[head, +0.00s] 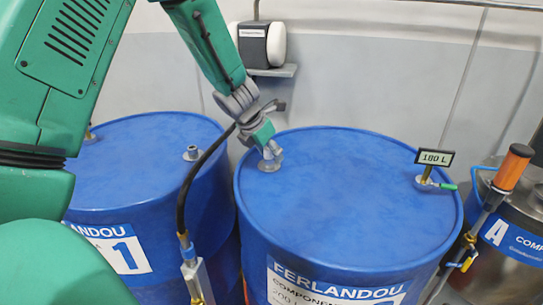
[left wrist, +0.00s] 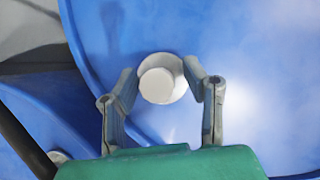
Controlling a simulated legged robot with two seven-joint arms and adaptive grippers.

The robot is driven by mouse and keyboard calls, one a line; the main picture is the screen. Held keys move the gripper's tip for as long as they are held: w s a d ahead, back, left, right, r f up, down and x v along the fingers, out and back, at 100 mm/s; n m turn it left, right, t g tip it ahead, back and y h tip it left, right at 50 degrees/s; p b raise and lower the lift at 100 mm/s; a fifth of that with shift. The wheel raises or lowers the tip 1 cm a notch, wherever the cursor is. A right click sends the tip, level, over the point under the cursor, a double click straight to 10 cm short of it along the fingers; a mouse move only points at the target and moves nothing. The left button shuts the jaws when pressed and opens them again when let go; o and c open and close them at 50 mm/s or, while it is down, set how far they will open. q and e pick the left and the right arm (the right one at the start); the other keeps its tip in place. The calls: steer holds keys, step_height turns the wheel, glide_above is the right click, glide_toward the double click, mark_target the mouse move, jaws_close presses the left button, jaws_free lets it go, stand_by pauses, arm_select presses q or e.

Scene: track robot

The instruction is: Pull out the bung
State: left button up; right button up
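The bung is a pale round cap in the top of the right blue drum; it shows clearly in the left wrist view (left wrist: 160,80). In the head view its light metal base (head: 268,165) shows near the drum's back left edge, with the rest hidden by my gripper. My left gripper (head: 272,151) points down over it. In the left wrist view the two grey fingers of that gripper (left wrist: 160,76) stand apart on either side of the bung, close to it; no firm contact shows. The right blue drum (head: 340,210) stands upright. My right gripper is not in view.
A second blue drum (head: 135,160) stands at the left with a small fitting (head: 192,153). A "180 L" sign (head: 435,157) stands on the right drum's far right. A black hose (head: 190,190) hangs between the drums. An orange-handled tool (head: 513,167) and metal container stand at the right.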

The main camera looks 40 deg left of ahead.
arm_select(q)
steer(key=shift+a+f, duration=0.15)
steer(key=shift+a, duration=0.5)
steer(key=shift+d, duration=0.8)
steer(key=shift+a, duration=0.2)
jaws_close()
steer(key=shift+d, duration=0.15)
steer(key=shift+o, duration=1.4)
jaws_free()
steer(key=shift+d, duration=0.1)
